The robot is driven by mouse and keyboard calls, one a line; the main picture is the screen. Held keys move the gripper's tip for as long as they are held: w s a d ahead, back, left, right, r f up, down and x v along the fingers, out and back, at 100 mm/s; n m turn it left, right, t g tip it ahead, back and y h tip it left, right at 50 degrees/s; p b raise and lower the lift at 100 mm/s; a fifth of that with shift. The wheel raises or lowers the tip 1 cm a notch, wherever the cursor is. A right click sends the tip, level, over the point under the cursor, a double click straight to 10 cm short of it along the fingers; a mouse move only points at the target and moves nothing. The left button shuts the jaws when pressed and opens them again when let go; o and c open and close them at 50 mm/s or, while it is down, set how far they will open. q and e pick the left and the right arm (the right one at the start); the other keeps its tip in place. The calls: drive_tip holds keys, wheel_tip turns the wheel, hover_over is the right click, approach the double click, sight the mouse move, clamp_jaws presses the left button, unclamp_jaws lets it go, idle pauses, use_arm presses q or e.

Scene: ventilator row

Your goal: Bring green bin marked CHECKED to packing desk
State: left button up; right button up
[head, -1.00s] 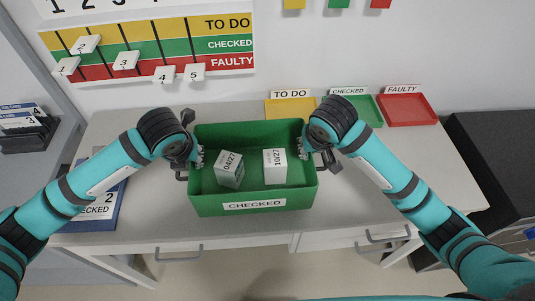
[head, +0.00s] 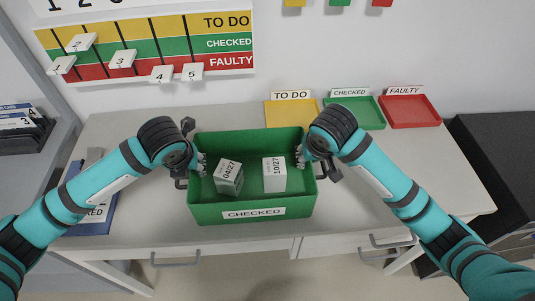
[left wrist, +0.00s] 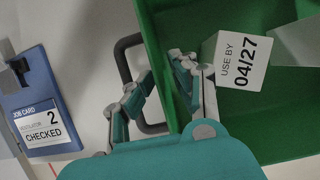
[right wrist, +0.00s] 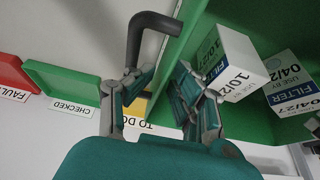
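The green bin marked CHECKED (head: 254,213) is in front of me over the desk, roughly upright. I cannot tell whether its base touches the desk. It holds two white filter boxes, one marked 04/27 (head: 229,177) and one marked 10/27 (head: 274,175). My left gripper (head: 199,165) is at the bin's left side wall and my right gripper (head: 302,158) at its right side wall. In the left wrist view (left wrist: 162,70) and right wrist view (right wrist: 165,80), one finger is inside and one outside the wall, near the dark handle. Both appear closed on the wall. The packing desk cannot be identified.
Behind the bin lie a yellow TO DO tray (head: 292,112), a green CHECKED tray (head: 354,112) and a red FAULTY tray (head: 410,111). A blue job card (head: 92,222) lies left. A dark cabinet (head: 500,160) stands right. Drawer handles (head: 176,262) project from the desk front.

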use_arm(q)
drive_tip(key=v, duration=0.7)
drive_tip(key=shift+s+r, duration=0.1)
drive_tip(key=shift+r, duration=0.2)
drive_tip(key=shift+s+r, duration=0.1)
drive_tip(key=shift+r, duration=0.05)
use_arm(e)
drive_tip(key=shift+r, duration=0.1)
drive_tip(key=v, duration=1)
drive_tip(key=shift+r, duration=0.2)
drive_tip(key=shift+s+r, duration=0.45)
drive_tip(key=shift+r, duration=0.15)
